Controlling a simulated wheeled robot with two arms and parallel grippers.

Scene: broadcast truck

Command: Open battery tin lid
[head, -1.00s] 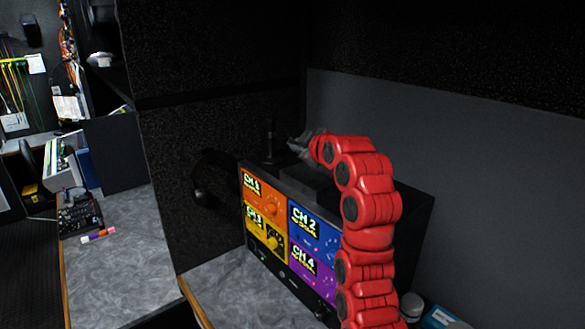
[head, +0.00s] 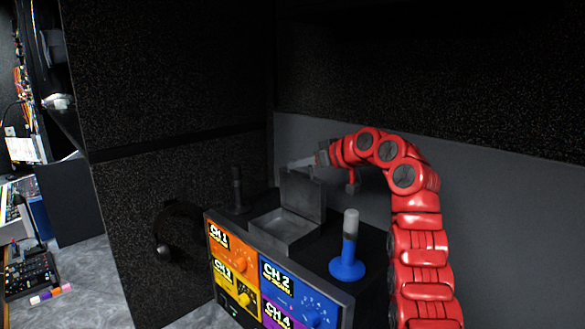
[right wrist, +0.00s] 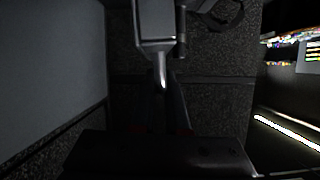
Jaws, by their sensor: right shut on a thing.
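The grey battery tin (head: 268,228) sits on top of the monitor unit, and its inside shows. Its lid (head: 303,198) stands about upright at the tin's back edge. My right gripper (head: 300,162) is at the lid's top edge, coming in from behind and right, and is shut on the lid. The exact contact is hard to see. In the right wrist view the dark fingers (right wrist: 165,105) point up the picture to a pale grey metal piece that I cannot identify surely. My left gripper is not in view.
The monitor unit (head: 232,245) has coloured channel panels. A blue stand with a pale top (head: 347,262) is right of the tin, close to my right arm. A dark upright stick (head: 237,190) is at left. Dark walls close in behind.

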